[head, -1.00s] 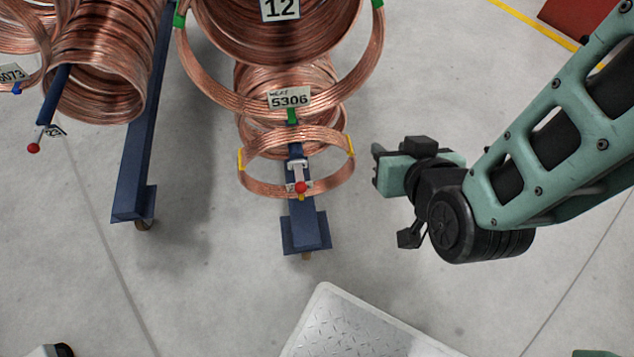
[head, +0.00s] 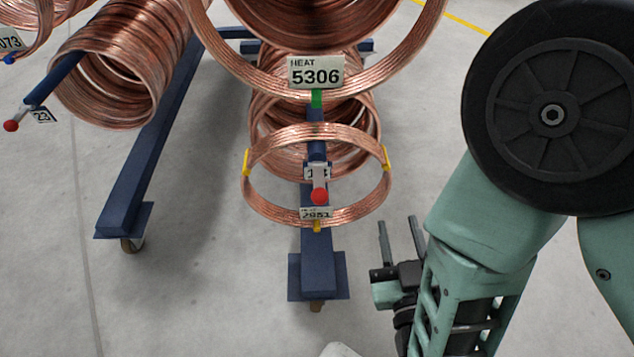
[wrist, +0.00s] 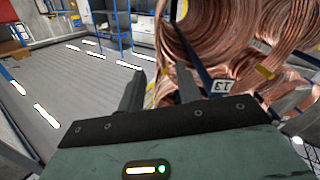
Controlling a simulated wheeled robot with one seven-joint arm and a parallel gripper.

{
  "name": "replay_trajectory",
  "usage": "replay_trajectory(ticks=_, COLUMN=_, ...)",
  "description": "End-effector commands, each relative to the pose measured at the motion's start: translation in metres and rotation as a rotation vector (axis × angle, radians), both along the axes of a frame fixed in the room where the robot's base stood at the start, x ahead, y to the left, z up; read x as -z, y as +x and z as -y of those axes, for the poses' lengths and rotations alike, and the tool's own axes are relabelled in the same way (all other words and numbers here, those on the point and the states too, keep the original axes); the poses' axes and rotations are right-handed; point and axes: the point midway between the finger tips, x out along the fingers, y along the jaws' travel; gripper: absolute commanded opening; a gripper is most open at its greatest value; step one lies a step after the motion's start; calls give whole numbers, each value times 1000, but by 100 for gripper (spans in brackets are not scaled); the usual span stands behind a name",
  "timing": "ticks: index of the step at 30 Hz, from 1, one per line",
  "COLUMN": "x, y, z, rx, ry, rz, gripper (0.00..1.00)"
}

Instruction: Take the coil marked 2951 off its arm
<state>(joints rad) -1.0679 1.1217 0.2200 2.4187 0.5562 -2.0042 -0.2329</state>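The coil marked 2951 (head: 355,213) is a thin copper ring with yellow bands, hanging on a blue arm that ends in a red ball (head: 319,196). Its tag (head: 316,213) is at the ring's lower front, just below the ball. My gripper (head: 398,220) is to the right of the ring and lower in the head view, apart from it. Its two fingers are spread with nothing between them. In the wrist view the fingers (wrist: 160,90) are also apart, and copper coils with yellow bands fill the upper right.
A larger coil tagged 5306 (head: 235,62) hangs above and behind. Another copper coil (head: 105,90) is on a rack at the left, its arm also tipped with a red ball (head: 11,126). A blue rack foot (head: 319,277) stands below the ring. Grey floor (head: 200,290) is open around it.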

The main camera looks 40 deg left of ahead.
Motion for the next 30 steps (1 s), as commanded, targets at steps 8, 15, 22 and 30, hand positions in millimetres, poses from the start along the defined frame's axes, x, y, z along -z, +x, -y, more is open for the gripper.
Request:
replay_trajectory(ticks=8, x=3, y=48, z=-37, rx=2, ry=6, rz=3, gripper=34)
replay_trajectory(ticks=15, x=1, y=72, z=-55, rx=0, ry=3, rz=2, gripper=34)
replay_trajectory(ticks=22, x=5, y=88, z=-64, rx=1, ry=3, rz=3, gripper=34)
replay_trajectory(ticks=30, x=6, y=115, z=-83, rx=-1, ry=2, rz=2, gripper=34)
